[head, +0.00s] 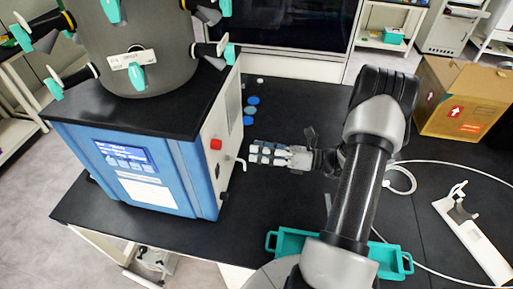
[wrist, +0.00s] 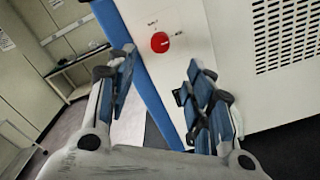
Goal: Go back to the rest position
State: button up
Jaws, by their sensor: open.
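The freeze dryer (head: 135,150) is a blue and white box with a black top, a grey drum chamber (head: 140,60) and teal-handled valves around it. Its side panel has a red button (head: 215,144), which shows also in the wrist view (wrist: 160,42). My gripper (head: 256,153) is open and empty, just right of that side panel, close to a small white bent valve or pipe (head: 239,162). I cannot tell whether they touch. In the wrist view, the two padded fingers of my gripper (wrist: 158,78) stand apart, with the red button seen between and beyond them.
A teal tray (head: 284,242) sits below my arm, partly hidden. A cardboard box (head: 462,97), white tubing (head: 447,164) and a white stand (head: 473,235) are at the right. A vent grille (wrist: 285,35) marks the dryer's side.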

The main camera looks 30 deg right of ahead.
jog(key=s+a+r+n+g+h+b, duration=0.1)
jog(key=s+a+r+n+g+b, duration=0.15)
jog(key=a+n+g, duration=0.4)
jog(key=s+a+r+n+g+b, duration=0.2)
jog(key=s+a+n+g, duration=0.15)
jog(key=a+n, duration=0.45)
jog(key=s+a+n+t+h+b, duration=0.2)
jog(key=s+n+h+b, duration=0.6)
jog(key=n, duration=1.1)
jog(key=s+a+h, duration=0.2)
jog(key=s+h, duration=0.1)
jog(key=s, duration=0.2)
jog(key=shift+s+f+h+b, duration=0.3)
jog(key=shift+s+h+b, duration=0.05)
jog(key=shift+h, duration=0.05)
